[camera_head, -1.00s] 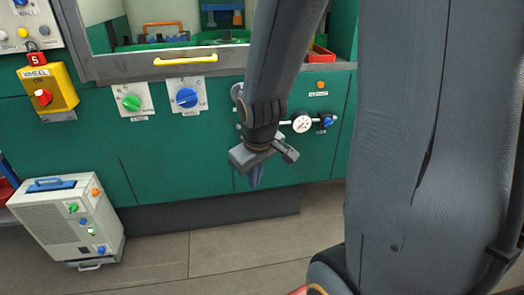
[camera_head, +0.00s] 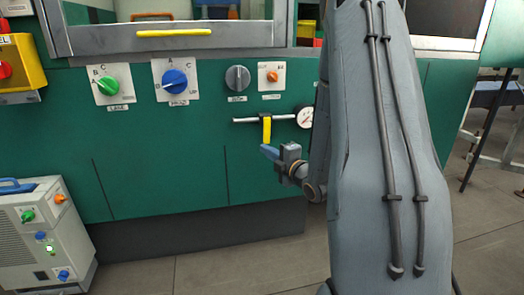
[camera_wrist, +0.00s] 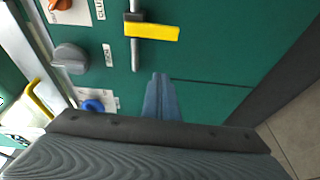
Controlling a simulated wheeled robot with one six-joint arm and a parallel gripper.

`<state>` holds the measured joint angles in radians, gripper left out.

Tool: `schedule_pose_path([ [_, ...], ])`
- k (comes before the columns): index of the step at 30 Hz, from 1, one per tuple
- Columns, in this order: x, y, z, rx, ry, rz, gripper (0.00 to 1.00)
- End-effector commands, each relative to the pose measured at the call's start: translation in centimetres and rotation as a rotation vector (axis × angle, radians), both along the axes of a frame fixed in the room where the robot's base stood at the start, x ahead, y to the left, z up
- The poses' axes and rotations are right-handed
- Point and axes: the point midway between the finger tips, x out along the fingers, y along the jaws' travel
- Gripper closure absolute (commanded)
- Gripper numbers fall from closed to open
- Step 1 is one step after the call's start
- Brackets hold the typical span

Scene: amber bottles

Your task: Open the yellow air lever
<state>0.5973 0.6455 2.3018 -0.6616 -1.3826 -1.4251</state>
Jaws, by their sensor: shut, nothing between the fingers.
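The yellow air lever (camera_head: 267,129) hangs straight down from a thin horizontal pipe (camera_head: 247,120) on the green machine front. It stands square to the pipe. In the wrist view the lever (camera_wrist: 152,31) shows near the top, crossing the pipe at a right angle. My gripper (camera_head: 268,151) is just below the lever's lower end in the head view, its blue fingers together and empty. In the wrist view the closed fingertips (camera_wrist: 160,78) point toward the lever, with a strip of green panel showing between them. Whether they touch cannot be told from the head view.
A round gauge (camera_head: 304,116) is at the pipe's right end, partly behind my arm. A grey knob (camera_head: 237,78) and an orange knob (camera_head: 272,76) sit above the pipe. Blue (camera_head: 175,81) and green (camera_head: 108,86) knobs are further left. The panel below is clear.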

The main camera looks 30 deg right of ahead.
Motion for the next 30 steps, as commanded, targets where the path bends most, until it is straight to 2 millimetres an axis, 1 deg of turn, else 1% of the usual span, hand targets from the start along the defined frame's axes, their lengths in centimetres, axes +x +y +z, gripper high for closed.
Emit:
schedule_pose_path([
  [1,0.0,-0.3,-0.3,-0.012,-0.018,0.002,1.00],
  [13,0.0,-0.3,0.0,-0.026,-0.037,0.006,1.00],
  [17,0.6,-0.2,-0.1,-0.026,-0.037,0.007,1.00],
  [20,1.9,-0.1,-0.1,-0.026,-0.037,0.009,1.00],
  [23,3.6,0.0,-0.2,-0.027,-0.038,0.009,1.00],
  [30,8.4,0.3,-0.2,-0.027,-0.038,0.009,1.00],
])
